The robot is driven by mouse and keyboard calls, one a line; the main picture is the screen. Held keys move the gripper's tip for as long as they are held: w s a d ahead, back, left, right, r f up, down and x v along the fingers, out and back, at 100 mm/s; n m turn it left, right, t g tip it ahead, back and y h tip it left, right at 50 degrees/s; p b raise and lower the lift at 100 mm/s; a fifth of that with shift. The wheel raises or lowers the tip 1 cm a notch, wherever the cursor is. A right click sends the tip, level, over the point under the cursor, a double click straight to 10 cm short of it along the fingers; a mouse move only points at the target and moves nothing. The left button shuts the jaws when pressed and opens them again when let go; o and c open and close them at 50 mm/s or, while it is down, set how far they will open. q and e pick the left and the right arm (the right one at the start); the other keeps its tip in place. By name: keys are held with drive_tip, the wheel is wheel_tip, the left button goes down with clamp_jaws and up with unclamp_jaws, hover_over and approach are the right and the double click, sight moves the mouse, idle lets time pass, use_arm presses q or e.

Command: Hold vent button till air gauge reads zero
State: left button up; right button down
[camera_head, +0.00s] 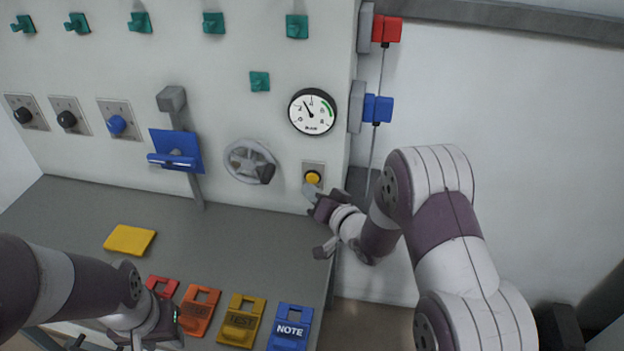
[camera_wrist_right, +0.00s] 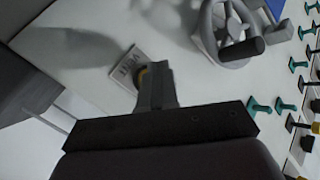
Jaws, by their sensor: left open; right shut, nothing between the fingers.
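The yellow vent button (camera_head: 312,178) sits on a small plate on the panel, below the round white air gauge (camera_head: 312,111). The gauge needle points up and slightly left, away from the green arc; its exact reading is too small to tell. My right gripper (camera_head: 309,191) is shut and empty, its tips at the button's lower edge. My left gripper (camera_head: 160,328) is open and empty, low over the bench front.
A grey handwheel (camera_head: 249,161) is left of the button. A blue holder (camera_head: 176,151) is further left. Red, orange, yellow and blue tags (camera_head: 290,328) lie along the bench front, near my left gripper.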

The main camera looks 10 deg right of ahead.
drive_tip(key=shift+w, duration=0.15)
idle(0.4)
drive_tip(key=shift+w+d, duration=0.15)
drive_tip(key=shift+w, duration=0.1)
drive_tip(key=shift+w+d, duration=0.15)
drive_tip(key=shift+w, duration=0.25)
idle(1.4)
drive_tip(key=shift+s, duration=0.1)
drive_tip(key=shift+s+a, duration=0.3)
drive_tip(key=shift+s, duration=0.4)
drive_tip(key=s, duration=0.1)
drive_tip(key=s+a, duration=0.1)
drive_tip(key=s, duration=0.1)
drive_tip(key=s+a, duration=0.1)
drive_tip(key=shift+s, duration=0.3)
idle(0.5)
